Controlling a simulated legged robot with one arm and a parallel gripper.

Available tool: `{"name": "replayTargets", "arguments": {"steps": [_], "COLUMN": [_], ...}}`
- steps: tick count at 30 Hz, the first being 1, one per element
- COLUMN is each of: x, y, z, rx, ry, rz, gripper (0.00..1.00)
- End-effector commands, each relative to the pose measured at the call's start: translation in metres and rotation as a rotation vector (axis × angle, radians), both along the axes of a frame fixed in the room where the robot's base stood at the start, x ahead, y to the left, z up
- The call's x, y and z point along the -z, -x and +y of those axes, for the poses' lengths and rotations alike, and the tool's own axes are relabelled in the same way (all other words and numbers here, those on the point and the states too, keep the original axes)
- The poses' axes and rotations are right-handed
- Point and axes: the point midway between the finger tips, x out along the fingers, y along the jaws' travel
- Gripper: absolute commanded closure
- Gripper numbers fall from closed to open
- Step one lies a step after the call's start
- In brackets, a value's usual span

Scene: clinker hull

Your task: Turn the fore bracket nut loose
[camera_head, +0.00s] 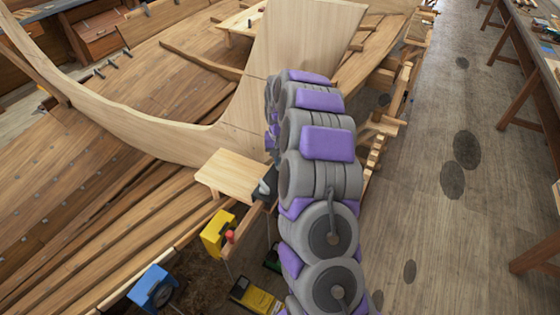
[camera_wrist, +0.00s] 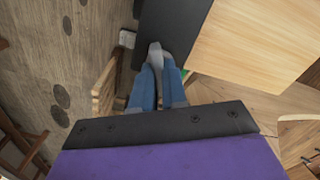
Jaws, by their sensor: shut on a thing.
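In the wrist view my gripper (camera_wrist: 162,62) reaches to a dark flat bracket (camera_wrist: 180,22) beside a pale wooden board. Its blue fingers are close together, shut on a small grey piece at the bracket's edge, which I take to be the fore bracket nut. The fingertips cover most of it, so its shape and how far it is turned cannot be told. In the head view my grey and purple arm hides the gripper and the nut.
The curved wooden hull (camera_head: 180,140) fills the left and centre. A pale board (camera_head: 232,172), a yellow box (camera_head: 217,233), a red-topped piece (camera_head: 229,237) and a blue device (camera_head: 152,287) are near my arm. Open floor (camera_head: 450,200) lies right, with workbenches (camera_head: 530,60) beyond.

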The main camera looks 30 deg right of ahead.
Motion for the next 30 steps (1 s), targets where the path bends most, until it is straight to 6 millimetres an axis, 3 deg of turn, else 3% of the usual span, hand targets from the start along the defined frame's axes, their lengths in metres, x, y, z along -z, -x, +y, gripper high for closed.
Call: {"name": "replayTargets", "arguments": {"steps": [15,30], "x": [-0.0003,-0.0011], "y": [-0.0008,-0.0006], "z": [-0.0007,-0.0007], "rx": [-0.399,-0.524], "ry": [0.002,0.002], "rz": [-0.005,-0.003], "gripper": [1.0,1.0]}}
